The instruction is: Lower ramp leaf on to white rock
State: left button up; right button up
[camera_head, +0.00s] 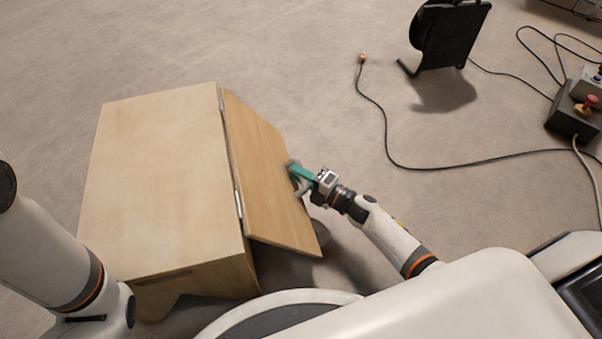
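The ramp leaf (268,175) is a light wooden panel hinged along the right edge of a wooden box (160,175). It slopes down to the right from the hinges. A greyish rounded thing (322,232), perhaps the rock, shows partly beyond the leaf's lower right edge; the leaf hides the rest, and I cannot tell whether they touch. My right gripper (294,174), with teal fingers, is at the leaf's outer edge and seems to touch it. I cannot tell whether its fingers are closed on the edge. My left arm shows at the left, but its gripper is not in view.
A black cable reel (448,35) stands at the back right, with a dark cable (388,140) running across the floor. A control box with a red knob (572,118) is at the far right. Floor between the leaf and the cable is clear.

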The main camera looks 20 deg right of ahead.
jog(key=p+v, duration=0.5)
jog(key=v, duration=0.7)
jog(key=shift+p, duration=0.4)
jog(key=shift+s, duration=0.1)
